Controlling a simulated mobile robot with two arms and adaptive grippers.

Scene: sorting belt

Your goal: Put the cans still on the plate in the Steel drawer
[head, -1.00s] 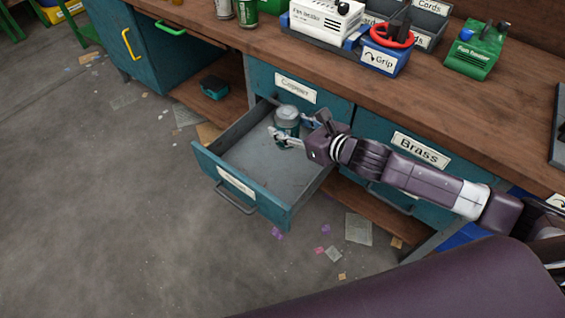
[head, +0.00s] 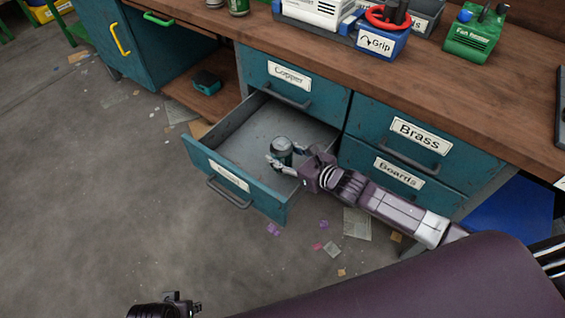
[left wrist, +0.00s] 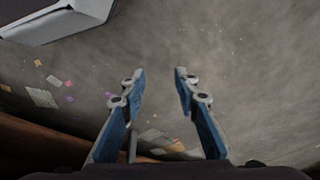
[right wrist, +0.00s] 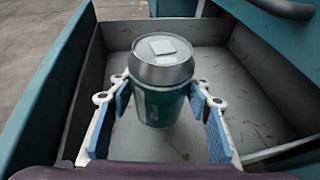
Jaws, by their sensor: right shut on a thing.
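A green can with a silver top (head: 281,149) is inside the open drawer (head: 195,163), upright. My right gripper (head: 287,166) is shut on this can. In the right wrist view the blue-padded fingers (right wrist: 165,100) are on both sides of the can (right wrist: 160,90), with grey drawer floor around it. The label on the open drawer's front is too small to read. My left gripper (left wrist: 160,85) is open and empty above the floor. Another green can (head: 238,7) stands on the bench at the top edge, with part of another can (head: 214,3) beside it.
The Copper drawer (head: 290,85), Brass drawer (head: 420,135) and Boards drawer (head: 398,173) are shut. A Grip box (head: 378,46) and a green device (head: 473,38) stand on the wooden bench (head: 450,80). Paper scraps (head: 357,223) lie on the floor. The drawer's left part is clear.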

